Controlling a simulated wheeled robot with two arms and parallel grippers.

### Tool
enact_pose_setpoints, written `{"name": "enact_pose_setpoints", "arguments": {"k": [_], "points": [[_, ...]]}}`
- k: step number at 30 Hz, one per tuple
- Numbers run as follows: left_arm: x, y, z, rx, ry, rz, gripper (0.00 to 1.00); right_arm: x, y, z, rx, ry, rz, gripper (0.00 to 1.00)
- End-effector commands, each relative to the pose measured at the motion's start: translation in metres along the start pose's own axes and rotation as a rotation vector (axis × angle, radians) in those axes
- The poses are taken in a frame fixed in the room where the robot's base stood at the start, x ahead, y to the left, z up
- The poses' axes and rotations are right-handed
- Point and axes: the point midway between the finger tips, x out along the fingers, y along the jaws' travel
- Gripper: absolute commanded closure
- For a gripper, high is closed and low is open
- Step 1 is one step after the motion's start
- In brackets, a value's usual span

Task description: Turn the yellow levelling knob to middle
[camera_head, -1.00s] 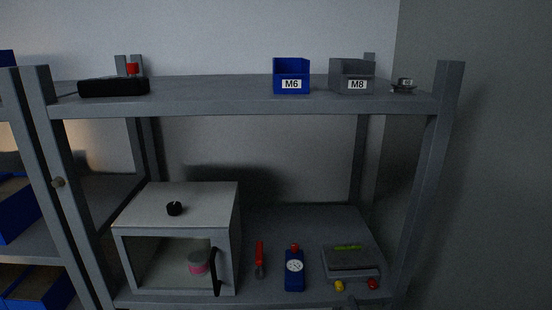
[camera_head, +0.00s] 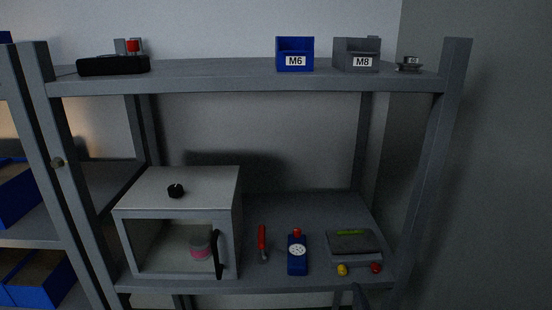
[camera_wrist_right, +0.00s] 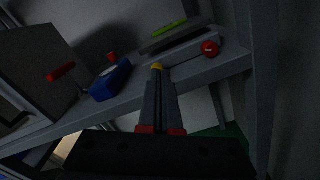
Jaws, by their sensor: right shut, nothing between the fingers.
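The yellow levelling knob (camera_head: 342,269) sits at the front left of a grey device (camera_head: 352,243) on the lower shelf. A red knob (camera_head: 376,267) is at the device's front right. My right gripper (camera_head: 358,288) is low in front of the shelf edge, just below the knobs. In the right wrist view the shut fingers (camera_wrist_right: 157,80) point at the yellow knob (camera_wrist_right: 156,67) and partly hide it. Whether the tips touch it I cannot tell. The knob's turned position is too small to read. My left gripper is not in view.
Left of the device stand a blue gauge (camera_head: 297,254) with a red top and a red-handled tool (camera_head: 262,242). A white cabinet (camera_head: 190,188) with a glass front is further left. The upper shelf holds a blue M6 bin (camera_head: 295,49) and a grey M8 bin (camera_head: 351,50).

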Motion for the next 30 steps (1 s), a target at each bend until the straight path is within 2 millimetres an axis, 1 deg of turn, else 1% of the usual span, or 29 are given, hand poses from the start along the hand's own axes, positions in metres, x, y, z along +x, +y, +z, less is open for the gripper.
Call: {"name": "enact_pose_setpoints", "arguments": {"k": [5,10,12,15,21,30], "points": [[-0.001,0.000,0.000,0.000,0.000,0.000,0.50,0.017,0.001,0.000,-0.003,0.000,0.002,1.00],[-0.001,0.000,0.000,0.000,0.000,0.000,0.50,0.041,0.001,0.000,-0.004,0.000,0.003,1.00],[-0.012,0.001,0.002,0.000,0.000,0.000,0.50,0.049,-0.001,-0.005,-0.009,0.002,0.004,1.00],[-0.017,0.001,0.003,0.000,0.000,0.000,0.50,0.059,0.000,-0.002,-0.008,0.000,0.004,1.00],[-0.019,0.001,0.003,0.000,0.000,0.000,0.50,0.067,0.000,-0.001,-0.007,0.001,0.000,1.00],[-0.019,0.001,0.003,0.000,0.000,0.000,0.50,0.068,0.000,-0.001,-0.005,0.001,0.000,1.00]]}}
